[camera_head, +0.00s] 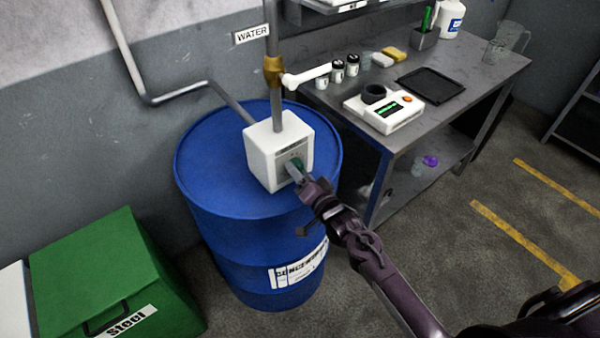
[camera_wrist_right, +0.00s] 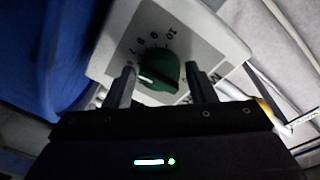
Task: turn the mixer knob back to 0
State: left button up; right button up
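The mixer is a white box (camera_head: 279,155) on top of the blue drum, with the green knob (camera_head: 298,163) on its front face. In the right wrist view the round green knob (camera_wrist_right: 159,71) has a white mark at its lower left and a printed number scale above it. My right gripper (camera_head: 296,174) is at the knob. In the right wrist view the fingers of my right gripper (camera_wrist_right: 158,88) stand on either side of the knob, with a small gap on each side. The finger tips partly hide the box face. My left gripper is not in view.
The blue drum (camera_head: 225,220) stands beside a grey workbench (camera_head: 460,110) carrying a white scale (camera_head: 385,112), jars and a black tray (camera_head: 430,85). A green steel bin (camera_head: 110,275) is at the lower left. A vertical pipe (camera_head: 272,60) rises from the mixer box.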

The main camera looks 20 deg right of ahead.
jog(key=c, duration=0.6)
jog(key=shift+c, duration=0.2)
